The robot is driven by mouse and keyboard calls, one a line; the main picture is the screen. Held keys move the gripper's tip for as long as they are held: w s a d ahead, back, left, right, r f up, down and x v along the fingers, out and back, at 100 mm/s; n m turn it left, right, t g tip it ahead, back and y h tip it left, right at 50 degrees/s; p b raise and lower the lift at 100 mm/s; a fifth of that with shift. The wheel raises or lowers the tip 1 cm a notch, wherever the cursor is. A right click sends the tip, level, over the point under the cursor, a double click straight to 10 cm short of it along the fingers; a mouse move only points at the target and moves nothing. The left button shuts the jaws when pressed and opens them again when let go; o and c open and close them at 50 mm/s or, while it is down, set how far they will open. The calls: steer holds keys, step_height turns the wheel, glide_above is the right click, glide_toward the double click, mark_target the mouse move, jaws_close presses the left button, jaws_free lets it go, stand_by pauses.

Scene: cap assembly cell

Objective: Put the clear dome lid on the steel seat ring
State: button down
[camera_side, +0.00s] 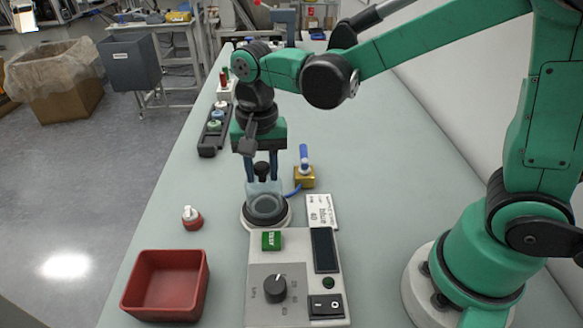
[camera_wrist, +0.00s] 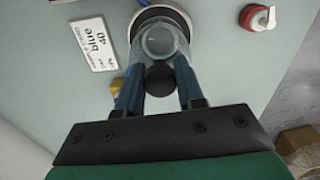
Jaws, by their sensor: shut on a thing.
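My gripper (camera_side: 264,184) points down in the side view, with its blue fingers on either side of the clear dome lid (camera_side: 264,189). It is shut on the lid, whose black knob shows between the fingers. In the wrist view the lid (camera_wrist: 160,45) is between the fingertips (camera_wrist: 158,68), with the knob nearer the camera. The steel seat ring (camera_side: 284,216) is on a round white base directly below the lid. Its edge also shows in the wrist view (camera_wrist: 166,11). The lid overlaps the ring in both views; I cannot tell whether they touch.
A control box (camera_side: 295,290) with a knob and switch stands in front of the ring. A red bin (camera_side: 165,312) and a small red-and-white part (camera_side: 192,219) are to the left. A label card (camera_side: 321,212) and brass block with blue handle (camera_side: 304,178) are right. A black rack (camera_side: 213,135) stands behind.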

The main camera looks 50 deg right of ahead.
steer(key=shift+f, duration=0.1)
steer(key=shift+c, duration=2.4)
jaws_free()
steer(key=shift+r, duration=3.55)
